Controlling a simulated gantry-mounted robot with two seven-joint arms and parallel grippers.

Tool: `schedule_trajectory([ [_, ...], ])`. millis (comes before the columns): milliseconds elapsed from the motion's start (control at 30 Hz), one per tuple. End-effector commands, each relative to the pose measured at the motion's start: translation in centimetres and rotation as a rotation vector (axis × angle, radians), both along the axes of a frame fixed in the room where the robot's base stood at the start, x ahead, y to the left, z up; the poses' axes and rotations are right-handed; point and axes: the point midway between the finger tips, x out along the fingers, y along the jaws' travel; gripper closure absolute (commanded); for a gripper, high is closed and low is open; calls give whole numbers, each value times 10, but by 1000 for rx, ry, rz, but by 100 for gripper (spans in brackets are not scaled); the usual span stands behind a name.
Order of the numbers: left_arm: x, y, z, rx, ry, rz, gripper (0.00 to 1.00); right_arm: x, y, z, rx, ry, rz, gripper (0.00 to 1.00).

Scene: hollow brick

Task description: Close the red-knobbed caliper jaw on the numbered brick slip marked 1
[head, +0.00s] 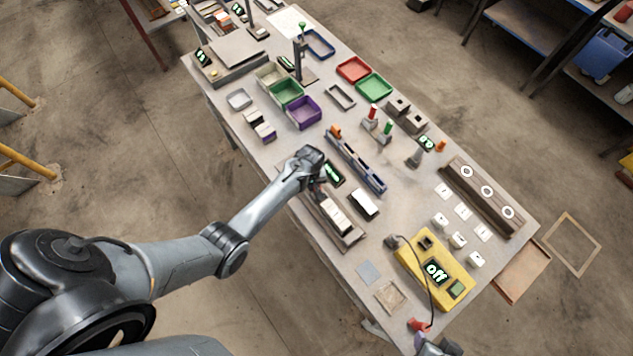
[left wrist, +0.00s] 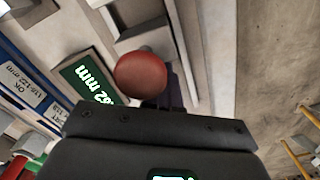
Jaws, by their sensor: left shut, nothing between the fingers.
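The red knob (left wrist: 141,74) of the caliper jaw shows close up in the left wrist view, just beyond my left gripper (left wrist: 168,102). The gripper is shut and empty; I cannot tell whether it touches the knob. The caliper's dark display (left wrist: 88,80) reads what looks like 62 mm; its first digits are partly unclear. In the head view my left gripper (head: 318,186) is over the caliper's rail (head: 350,238) and hides the knob. Pale brick slips (head: 334,211) lie on the rail. I cannot read a 1 on any of them.
A blue-sided rack (head: 372,180) stands just right of the caliper, and a white-topped block (head: 364,203) lies between it and the slips. A yellow box (head: 436,270) reading "off" is at the lower right. Colored trays (head: 304,111) stand farther back.

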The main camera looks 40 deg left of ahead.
Motion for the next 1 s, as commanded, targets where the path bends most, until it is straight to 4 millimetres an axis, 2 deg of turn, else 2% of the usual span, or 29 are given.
schedule_trajectory([
  [1000,-8,-31,0,-1,2,-2,100,0,-2,13,-8,0,6,46],
])
